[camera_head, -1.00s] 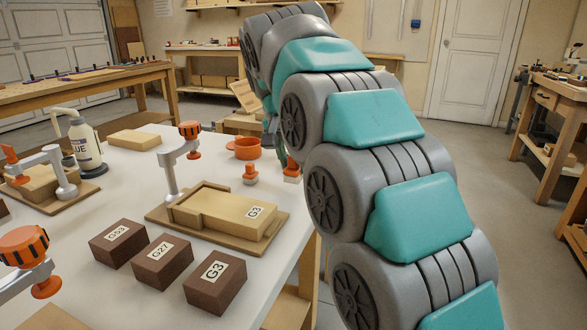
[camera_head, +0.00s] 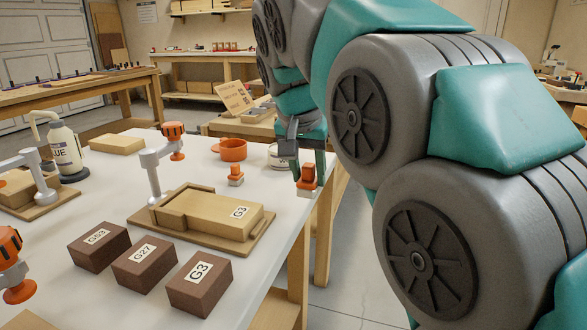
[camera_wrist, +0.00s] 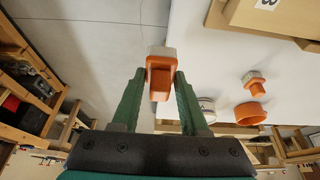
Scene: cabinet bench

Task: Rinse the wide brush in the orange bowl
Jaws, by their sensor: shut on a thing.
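My gripper (camera_head: 308,170) is at the right edge of the white table, with its green fingers shut on the orange handle of the wide brush (camera_head: 306,183). In the wrist view the wide brush (camera_wrist: 159,70) sits between the fingertips, its pale block pointing away from my gripper. I cannot tell whether its pale end touches the table. The orange bowl (camera_head: 231,149) stands further back and left on the table, apart from the brush. It also shows at the right in the wrist view (camera_wrist: 250,113). I cannot see what is inside it.
A smaller orange-handled brush (camera_head: 236,176) stands in front of the bowl. A white tin (camera_head: 277,157) is right of the bowl. A board with a pale block marked G3 (camera_head: 216,210) and an orange-knobbed clamp (camera_head: 160,160) lie nearer. Brown blocks (camera_head: 145,262) line the front.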

